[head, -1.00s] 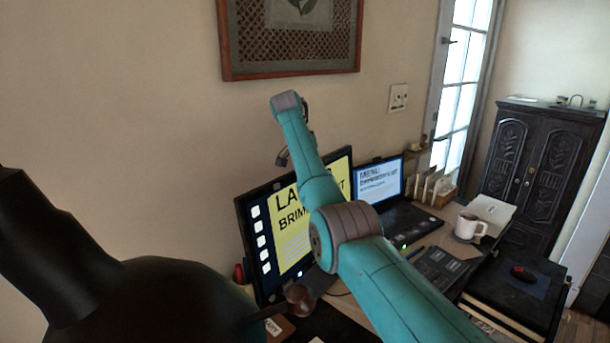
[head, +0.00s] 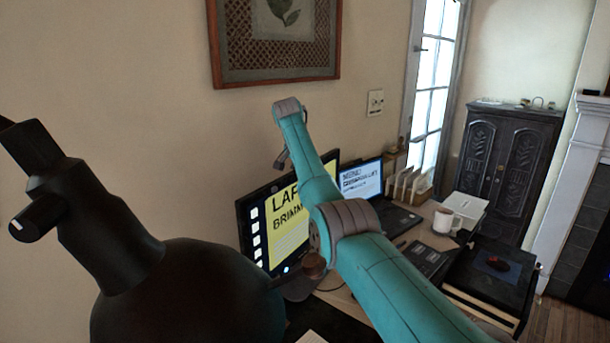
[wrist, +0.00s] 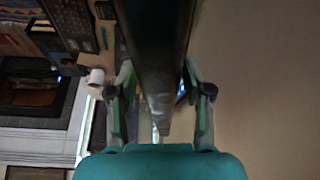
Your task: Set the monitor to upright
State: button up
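The monitor (head: 255,218) stands on the desk against the wall, its lit yellow screen facing right. Its screen looks tilted, but how far it leans is hard to tell. My teal arm crosses in front of its right part. My gripper (head: 281,162) hangs at the monitor's top edge, partly hidden by my arm. In the wrist view the fingers of my gripper (wrist: 157,75) are spread on either side of a long dark slab, apparently the monitor (wrist: 158,45) seen edge-on. Whether the pads touch it is not clear.
A large black lamp-like object (head: 185,295) fills the lower left, close to the camera. A framed picture (head: 278,35) hangs above.

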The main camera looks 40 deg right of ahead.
jog(key=v, duration=1.2)
jog(key=shift+a, duration=0.1)
dwell(0.4)
